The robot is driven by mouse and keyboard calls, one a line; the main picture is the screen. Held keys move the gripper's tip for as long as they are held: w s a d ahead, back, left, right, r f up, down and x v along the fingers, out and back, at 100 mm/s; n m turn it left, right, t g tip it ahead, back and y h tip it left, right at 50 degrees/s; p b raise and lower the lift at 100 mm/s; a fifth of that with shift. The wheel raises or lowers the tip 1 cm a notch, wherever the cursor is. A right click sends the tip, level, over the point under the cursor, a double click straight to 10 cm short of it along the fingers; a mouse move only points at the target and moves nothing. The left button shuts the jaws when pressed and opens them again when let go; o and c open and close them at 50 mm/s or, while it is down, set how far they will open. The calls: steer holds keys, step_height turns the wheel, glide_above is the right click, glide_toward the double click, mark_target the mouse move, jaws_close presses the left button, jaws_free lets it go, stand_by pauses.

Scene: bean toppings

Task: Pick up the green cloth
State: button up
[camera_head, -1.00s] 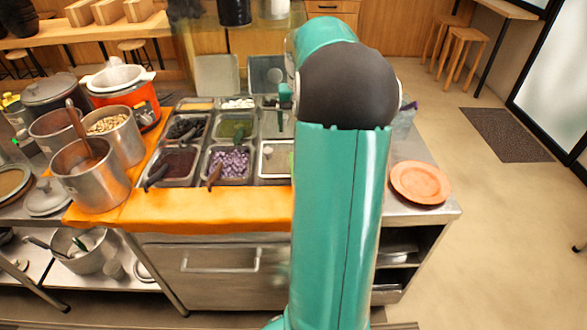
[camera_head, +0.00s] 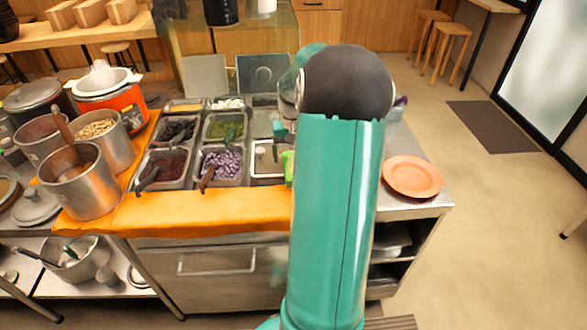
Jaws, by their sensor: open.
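The green cloth (camera_head: 288,164) shows only as a small bright green patch at the right side of the topping pans. My teal arm hides the rest of it. My gripper (camera_head: 279,130) shows in part as a small teal piece just left of my arm's dark joint. It is above and slightly behind the green patch in the picture, open, with no cloth seen in it. Most of the gripper is hidden behind my arm, so the gap between it and the cloth cannot be told.
Metal pans of toppings, one with purple cubes (camera_head: 222,163), fill the counter left of my arm. An orange cloth (camera_head: 190,212) covers the front edge. Metal pots (camera_head: 82,185) and an orange cooker (camera_head: 108,103) stand left. An orange plate (camera_head: 412,176) lies right.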

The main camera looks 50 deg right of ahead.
step_height(320, 180, down, 3)
steer(key=shift+s+f, duration=0.1)
steer(key=shift+f, duration=0.05)
steer(key=c, duration=1.2)
steer(key=shift+r, duration=0.2)
